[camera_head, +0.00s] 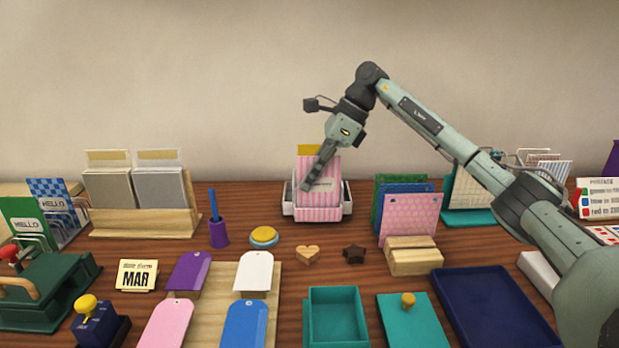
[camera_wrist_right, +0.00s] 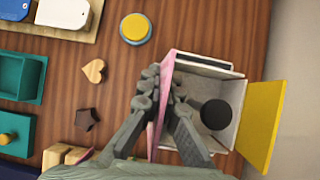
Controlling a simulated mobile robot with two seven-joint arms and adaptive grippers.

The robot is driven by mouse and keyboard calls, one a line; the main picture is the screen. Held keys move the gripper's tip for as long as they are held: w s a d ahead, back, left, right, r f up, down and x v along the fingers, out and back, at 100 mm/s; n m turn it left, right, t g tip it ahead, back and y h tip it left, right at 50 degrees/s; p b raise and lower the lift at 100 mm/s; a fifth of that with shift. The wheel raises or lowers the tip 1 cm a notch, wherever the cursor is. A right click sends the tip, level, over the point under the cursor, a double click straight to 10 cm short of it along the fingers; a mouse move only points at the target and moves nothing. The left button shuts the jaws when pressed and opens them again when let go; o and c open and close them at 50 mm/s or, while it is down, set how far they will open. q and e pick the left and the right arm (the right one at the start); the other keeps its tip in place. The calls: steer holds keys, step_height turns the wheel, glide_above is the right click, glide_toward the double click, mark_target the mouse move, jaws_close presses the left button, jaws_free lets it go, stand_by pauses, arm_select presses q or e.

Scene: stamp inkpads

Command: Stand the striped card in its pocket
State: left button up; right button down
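The striped card (camera_head: 325,168), pink with pale stripes and a small label, stands upright at the white holder (camera_head: 346,203) at the back middle. Pink stripes also show low on the holder's front. I cannot tell how deep the card sits. My right gripper (camera_head: 314,180) points down at the card and hides part of it. In the right wrist view, the gripper (camera_wrist_right: 165,88) has one finger on each side of the card (camera_wrist_right: 157,133), which shows nearly edge-on along the holder's (camera_wrist_right: 228,143) front side. My left gripper is out of view.
A yellow panel (camera_head: 310,150) stands at the holder's back. Upright cards in a wooden stand (camera_head: 415,262) are to the right. A yellow-topped round pad (camera_head: 264,236), a wooden heart (camera_head: 307,254) and a dark star (camera_head: 354,253) lie in front. Bare table surrounds them.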

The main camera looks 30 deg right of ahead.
mark_target(309, 167)
steer(key=shift+s+f, duration=0.2)
steer(key=shift+f, duration=0.5)
steer(key=c, duration=1.7)
jaws_free()
steer(key=shift+o, duration=0.3)
steer(key=shift+w+f, duration=0.1)
steer(key=shift+f, duration=0.05)
steer(key=shift+r, duration=0.25)
steer(key=shift+w, duration=0.1)
steer(key=shift+r, duration=0.2)
steer(key=shift+r+p, duration=1.85)
steer(key=shift+r, duration=1.1)
